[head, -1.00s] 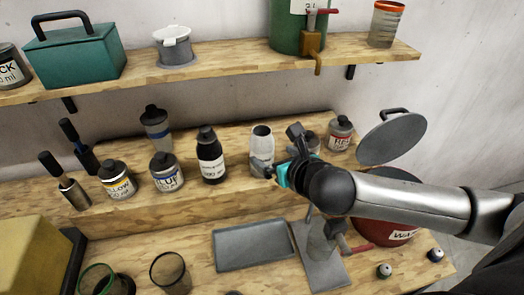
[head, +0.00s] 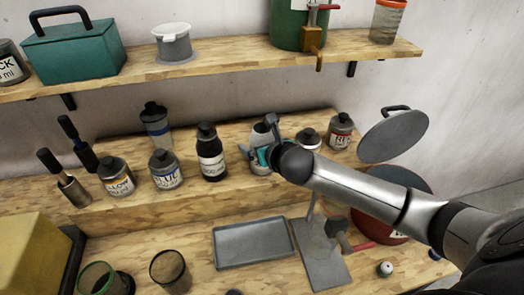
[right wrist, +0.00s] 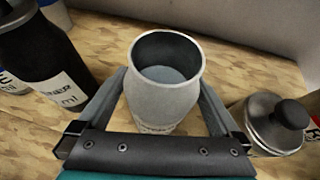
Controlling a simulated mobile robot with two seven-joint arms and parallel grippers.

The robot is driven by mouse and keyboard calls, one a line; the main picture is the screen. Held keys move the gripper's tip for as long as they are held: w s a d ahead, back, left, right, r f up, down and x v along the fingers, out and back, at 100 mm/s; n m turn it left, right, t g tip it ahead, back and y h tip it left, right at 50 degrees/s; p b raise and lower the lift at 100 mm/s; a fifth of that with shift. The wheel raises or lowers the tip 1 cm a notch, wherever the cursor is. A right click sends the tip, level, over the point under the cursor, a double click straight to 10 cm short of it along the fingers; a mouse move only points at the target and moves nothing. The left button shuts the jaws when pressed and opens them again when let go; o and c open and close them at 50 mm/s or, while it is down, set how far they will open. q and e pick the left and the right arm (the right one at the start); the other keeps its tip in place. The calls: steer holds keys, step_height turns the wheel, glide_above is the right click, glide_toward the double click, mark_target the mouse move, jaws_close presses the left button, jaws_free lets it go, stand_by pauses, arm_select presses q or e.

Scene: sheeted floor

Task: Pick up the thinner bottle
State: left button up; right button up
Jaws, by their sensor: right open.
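The thinner bottle is the black bottle (head: 210,155) with a dark cap and white label, upright on the raised wooden step. It also shows in the right wrist view (right wrist: 45,60), where its label is partly legible, ending in "NER". My right gripper (head: 262,155) is open, just right of the black bottle. In the right wrist view my right gripper's fingers (right wrist: 164,78) stand either side of a pale, open-topped jar (right wrist: 160,110); I cannot tell whether they touch it. In the head view the jar (head: 260,134) is partly hidden by the gripper. My left gripper is not in view.
Blue (head: 165,170) and yellow (head: 116,178) paint bottles stand left of the black bottle. A dark-capped bottle (head: 308,141) and a red-labelled one (head: 340,132) stand to the right. A grey tray (head: 254,244) lies in front. A shelf (head: 220,58) hangs above.

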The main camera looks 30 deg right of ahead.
steer(key=shift+w+f, duration=0.35)
steer(key=shift+w, duration=0.25)
jaws_close()
steer(key=shift+r, duration=0.1)
stand_by(0.4)
